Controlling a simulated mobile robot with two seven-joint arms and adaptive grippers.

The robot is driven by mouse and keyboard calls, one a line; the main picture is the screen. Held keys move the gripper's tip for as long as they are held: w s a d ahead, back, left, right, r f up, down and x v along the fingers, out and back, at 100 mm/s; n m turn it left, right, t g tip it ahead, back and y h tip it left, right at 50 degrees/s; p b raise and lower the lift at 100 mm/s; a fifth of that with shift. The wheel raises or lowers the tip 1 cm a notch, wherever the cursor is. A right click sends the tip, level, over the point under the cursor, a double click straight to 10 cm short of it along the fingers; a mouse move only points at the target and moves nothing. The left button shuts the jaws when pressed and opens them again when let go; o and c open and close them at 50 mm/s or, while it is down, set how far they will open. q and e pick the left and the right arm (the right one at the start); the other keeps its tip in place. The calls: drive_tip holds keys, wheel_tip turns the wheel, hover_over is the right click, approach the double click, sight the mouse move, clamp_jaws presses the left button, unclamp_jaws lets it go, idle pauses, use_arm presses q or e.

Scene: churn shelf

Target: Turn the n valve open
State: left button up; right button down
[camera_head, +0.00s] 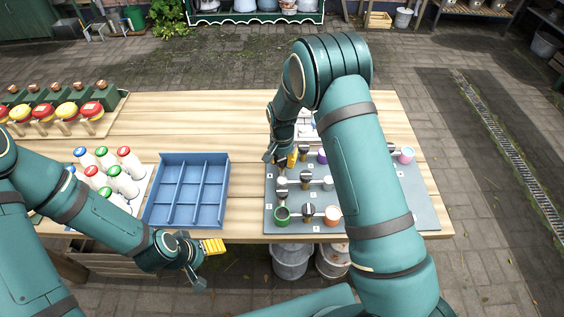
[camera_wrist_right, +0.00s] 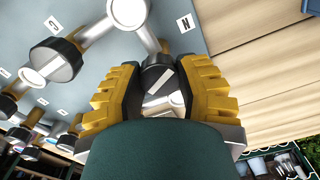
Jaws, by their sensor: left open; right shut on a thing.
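The n valve (camera_wrist_right: 158,80) is a dark round knob with a pale slanted stripe on a white pipe, beside a label that reads N (camera_wrist_right: 185,22). My right gripper (camera_wrist_right: 160,95) is shut on this knob, with one yellow-and-black finger on each side in the right wrist view. In the head view my right gripper (camera_head: 283,160) is at the upper left of the grey valve board (camera_head: 425,205), and my arm hides part of the board. My left gripper (camera_head: 205,262) is open and empty in front of the table's near edge, by the blue tray.
Other valves, such as a dark knob (camera_wrist_right: 52,62), stand close by with coloured cups. A blue divided tray (camera_head: 187,222) and several milk bottles (camera_head: 97,178) are to the left. The bare wood between tray and board is clear. Buckets (camera_head: 291,259) stand below.

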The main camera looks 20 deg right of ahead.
drive_tip(key=n+b, duration=0.2)
drive_tip(key=n, duration=0.4)
drive_tip(key=shift+f+n+b, duration=0.1)
drive_tip(key=shift+n+b, duration=0.2)
drive_tip(key=n+b, duration=0.1)
drive_tip(key=n, duration=0.2)
drive_tip(key=shift+s+n+b, duration=0.1)
drive_tip(key=shift+n+b, duration=0.2)
drive_tip(key=shift+n, duration=1.3)
drive_tip(key=c, duration=0.5)
unclamp_jaws()
drive_tip(key=shift+r, duration=0.2)
